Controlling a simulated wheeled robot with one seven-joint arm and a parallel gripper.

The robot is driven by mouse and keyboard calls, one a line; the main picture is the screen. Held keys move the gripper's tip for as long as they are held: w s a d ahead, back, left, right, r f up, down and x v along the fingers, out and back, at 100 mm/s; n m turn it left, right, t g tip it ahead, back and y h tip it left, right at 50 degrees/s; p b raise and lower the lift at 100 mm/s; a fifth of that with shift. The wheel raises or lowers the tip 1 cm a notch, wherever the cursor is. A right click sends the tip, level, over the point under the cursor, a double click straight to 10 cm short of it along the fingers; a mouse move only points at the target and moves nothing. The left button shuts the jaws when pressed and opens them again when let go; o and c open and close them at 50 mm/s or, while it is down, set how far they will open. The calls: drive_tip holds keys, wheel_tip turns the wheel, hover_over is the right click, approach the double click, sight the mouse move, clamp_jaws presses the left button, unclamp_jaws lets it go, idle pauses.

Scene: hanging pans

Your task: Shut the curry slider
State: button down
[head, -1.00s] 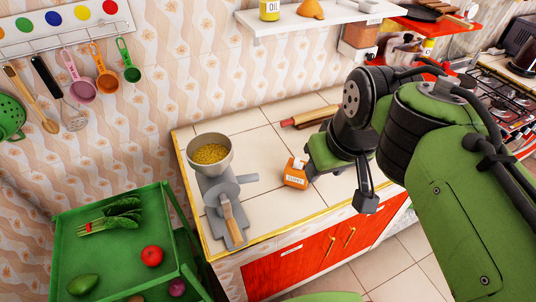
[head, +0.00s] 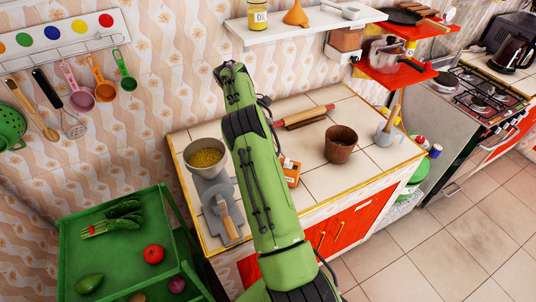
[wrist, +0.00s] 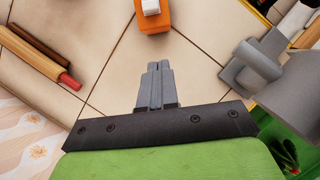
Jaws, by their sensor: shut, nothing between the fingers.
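The orange curry box (head: 291,173) stands on the tiled counter, partly behind my arm in the head view. In the wrist view the box (wrist: 153,18) is at the top edge, cut off by the frame, with its white slider (wrist: 150,6) on top. How far the slider is open I cannot tell. My gripper (wrist: 158,66) is shut and empty above the counter, its fingertips pointing toward the box with a gap of bare tile showing between. In the head view my gripper is hidden behind my arm.
A rolling pin (head: 306,117) lies behind; a brown pot (head: 340,144) and a mortar (head: 385,134) stand right. A shelf (head: 305,24) hangs above. Tile right of the box is free.

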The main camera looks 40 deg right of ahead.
sight(291, 167)
drive_tip(key=s+d+f, duration=0.1)
drive_tip(key=s+f, duration=0.1)
drive_tip(key=s+d+f, duration=0.1)
drive_tip(key=s+f, duration=0.1)
drive_tip(key=f, duration=0.1)
drive_tip(key=s+d+f, duration=0.1)
drive_tip(key=s+f, duration=0.1)
drive_tip(key=f, duration=0.1)
drive_tip(key=shift+s+d+b, duration=0.15)
drive_tip(key=shift+b, duration=0.15)
drive_tip(key=s, duration=0.1)
drive_tip(key=s+d+b, duration=0.1)
drive_tip(key=s, duration=0.1)
drive_tip(key=shift+d, duration=0.2)
drive_tip(key=shift+w, duration=0.1)
drive_tip(key=p+v, duration=0.2)
drive_tip(key=v, duration=1.4)
drive_tip(key=shift+p, duration=0.3)
